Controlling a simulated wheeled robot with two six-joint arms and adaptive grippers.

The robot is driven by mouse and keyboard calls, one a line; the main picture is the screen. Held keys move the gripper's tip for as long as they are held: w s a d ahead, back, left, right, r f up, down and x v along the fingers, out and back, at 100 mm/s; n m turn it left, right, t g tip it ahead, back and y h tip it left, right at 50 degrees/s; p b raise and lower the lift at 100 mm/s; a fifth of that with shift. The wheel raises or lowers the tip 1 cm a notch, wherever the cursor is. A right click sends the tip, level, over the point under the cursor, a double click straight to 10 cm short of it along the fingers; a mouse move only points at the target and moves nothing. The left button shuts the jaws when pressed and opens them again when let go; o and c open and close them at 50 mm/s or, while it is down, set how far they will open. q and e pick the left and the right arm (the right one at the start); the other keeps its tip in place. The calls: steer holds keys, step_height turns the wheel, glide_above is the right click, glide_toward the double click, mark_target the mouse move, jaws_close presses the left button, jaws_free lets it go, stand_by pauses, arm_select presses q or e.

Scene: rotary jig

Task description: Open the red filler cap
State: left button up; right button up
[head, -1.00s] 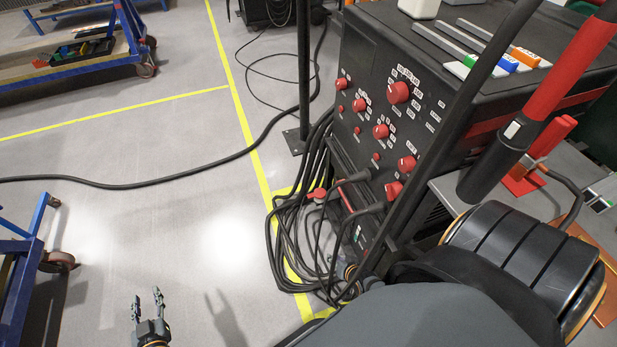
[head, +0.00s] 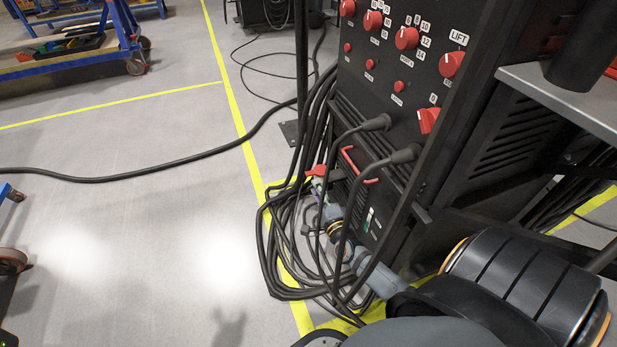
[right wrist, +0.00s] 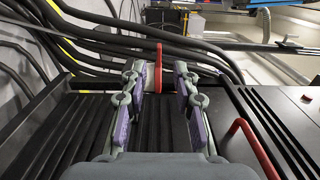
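The red part that looks like the filler cap (head: 316,170) stands low beside the black machine, among the looped hoses. In the right wrist view the red cap (right wrist: 159,66) shows as a narrow upright shape between my right fingertips. My right gripper (head: 320,187) is just below it in the head view, partly covered by cables. In the right wrist view my right gripper (right wrist: 161,75) is open, with a gap on both sides of the cap. I cannot tell how far the cap lies beyond the tips. My left gripper is not in view.
The black machine (head: 395,120) has several red knobs and plugged cables. A red bar handle (head: 357,165) is on its lower front, also near my right fingers in the wrist view (right wrist: 252,146). Looped black hoses (head: 275,225) crowd the floor. Open floor lies to the left.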

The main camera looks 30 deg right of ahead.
mark_target(308, 173)
steer(key=b+x, duration=0.2)
steer(key=x, duration=0.6)
steer(key=shift+w+f, duration=0.1)
jaws_close()
